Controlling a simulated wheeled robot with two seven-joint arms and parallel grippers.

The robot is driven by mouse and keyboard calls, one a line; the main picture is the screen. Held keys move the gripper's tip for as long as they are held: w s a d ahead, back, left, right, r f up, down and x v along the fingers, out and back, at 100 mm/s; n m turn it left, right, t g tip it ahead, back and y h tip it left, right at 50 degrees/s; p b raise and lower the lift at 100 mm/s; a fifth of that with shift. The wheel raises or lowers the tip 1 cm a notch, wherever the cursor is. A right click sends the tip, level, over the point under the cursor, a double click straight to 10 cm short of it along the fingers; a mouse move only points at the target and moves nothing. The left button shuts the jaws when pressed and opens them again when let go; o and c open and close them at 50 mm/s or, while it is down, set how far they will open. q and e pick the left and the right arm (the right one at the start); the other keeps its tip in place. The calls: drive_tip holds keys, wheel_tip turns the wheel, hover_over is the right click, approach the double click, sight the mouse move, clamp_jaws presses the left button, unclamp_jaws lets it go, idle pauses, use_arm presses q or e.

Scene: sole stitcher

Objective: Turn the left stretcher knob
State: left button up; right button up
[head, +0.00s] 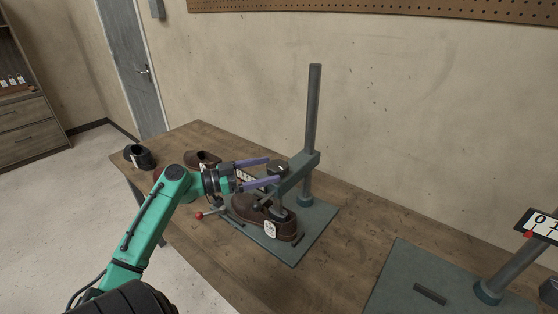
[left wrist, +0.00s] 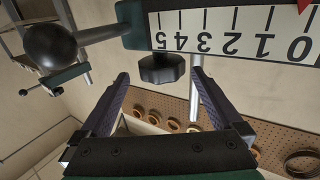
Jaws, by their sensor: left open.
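The left stretcher (head: 312,120) stands on the workbench with a grey post, an arm and a base plate. Its dark lobed knob (head: 277,167) is at the left end of the arm, above a brown shoe (head: 248,207). My left gripper (head: 274,172) is open, its purple fingers pointing at the knob. In the left wrist view, the black knob (left wrist: 162,69) shows just beyond and between the open fingertips (left wrist: 160,78), with a gap visible on each side. Above it is a white numbered scale (left wrist: 230,35) with a red pointer (left wrist: 304,6). My right gripper is not in view.
A second stretcher (head: 510,265) with a numbered scale (head: 541,225) stands at the right. A red-balled lever (head: 199,215) sticks out beside the base plate (head: 290,254). Bare bench (head: 335,255) lies between the stretchers.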

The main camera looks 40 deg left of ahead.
sight(277, 165)
use_arm(q)
drive_tip(key=x, duration=0.3)
drive_tip(key=shift+w+d+r+p, duration=0.1)
drive_tip(key=shift+w+p, duration=0.2)
drive_tip(key=shift+p, duration=0.1)
drive_tip(key=shift+w, duration=0.2)
drive_tip(key=shift+c, duration=0.3)
drive_tip(key=shift+d, duration=0.1)
drive_tip(key=c, duration=1.2)
drive_tip(key=n+t+y+p, duration=0.1)
drive_tip(key=y+p, duration=0.1)
drive_tip(key=n+y+p, duration=0.2)
drive_tip(key=shift+d+r+t+y, duration=0.1)
drive_tip(key=shift+t+y, duration=0.2)
drive_tip(key=shift+t, duration=0.1)
drive_tip(key=shift+n+y+p, duration=0.45)
drive_tip(key=shift+n+y, duration=0.15)
drive_tip(key=shift+f, duration=0.3)
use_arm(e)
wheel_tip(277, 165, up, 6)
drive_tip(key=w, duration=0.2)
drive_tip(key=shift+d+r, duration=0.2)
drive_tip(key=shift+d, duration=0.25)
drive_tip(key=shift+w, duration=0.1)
